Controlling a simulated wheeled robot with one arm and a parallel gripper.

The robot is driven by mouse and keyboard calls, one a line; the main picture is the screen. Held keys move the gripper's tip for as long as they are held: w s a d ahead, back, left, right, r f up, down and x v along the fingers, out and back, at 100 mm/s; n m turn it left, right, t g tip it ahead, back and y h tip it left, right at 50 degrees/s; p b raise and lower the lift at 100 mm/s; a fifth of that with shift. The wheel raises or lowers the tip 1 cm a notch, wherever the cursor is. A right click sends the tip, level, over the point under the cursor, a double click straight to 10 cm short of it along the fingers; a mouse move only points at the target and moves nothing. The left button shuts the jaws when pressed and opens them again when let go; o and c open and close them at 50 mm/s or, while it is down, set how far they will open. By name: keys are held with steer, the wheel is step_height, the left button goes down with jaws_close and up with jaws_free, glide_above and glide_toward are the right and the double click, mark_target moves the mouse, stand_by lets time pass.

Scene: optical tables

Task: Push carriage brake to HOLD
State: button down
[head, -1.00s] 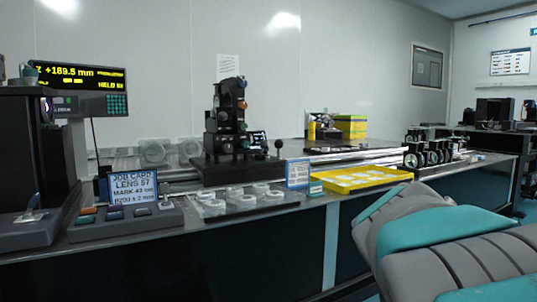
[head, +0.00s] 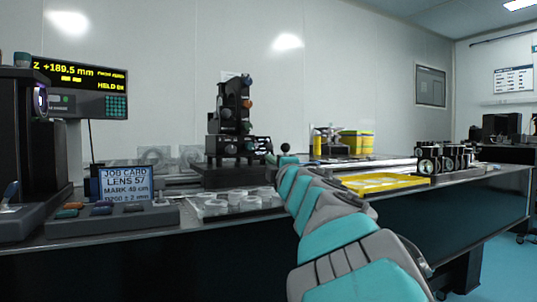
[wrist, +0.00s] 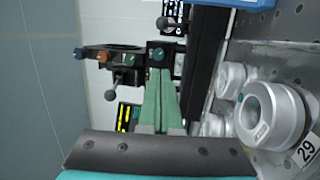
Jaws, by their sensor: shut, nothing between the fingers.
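The carriage (head: 232,120) is a dark upright stand with several knobs, on a black base on the rail behind the bench's front edge. A lever with a black ball knob (head: 285,147) rises at its right side; I take it for the brake, but no HOLD mark is readable. In the wrist view the carriage appears sideways, with one ball knob (wrist: 163,22) just beyond the fingertips and another (wrist: 110,95) to the left. My gripper (wrist: 163,72) is shut and empty, its green fingers pointing at the carriage. Contact cannot be told. In the head view my arm hides the fingers.
A tray of ring-shaped lens mounts (head: 238,202) lies in front of the carriage; one mount (wrist: 270,115) is close at right in the wrist view. A yellow tray (head: 385,182) is to the right. The readout (head: 80,85) shows +189.5 mm. A job card (head: 125,183) stands at left.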

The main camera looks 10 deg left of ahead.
steer(key=shift+w, duration=0.1)
steer(key=p, duration=0.3)
glide_toward(267, 148)
steer(key=w+a+r, duration=0.1)
steer(key=w+a, duration=0.1)
steer(key=a, duration=0.3)
steer(key=shift+w+d+r+p, duration=0.1)
steer(key=shift+w+d+p, duration=0.3)
steer(key=shift+w, duration=0.5)
steer(key=shift+w+d+p, duration=0.35)
steer(key=shift+w+d, duration=0.1)
steer(key=shift+w, duration=0.45)
steer(key=shift+r+p, duration=0.2)
steer(key=shift+p, duration=0.1)
steer(key=shift+r+p, duration=0.2)
steer(key=shift+p, duration=0.35)
steer(key=shift+f, duration=0.1)
steer(key=shift+w+a+g+p, duration=0.1)
steer(key=shift+g+p, duration=0.2)
steer(key=shift+p, duration=0.35)
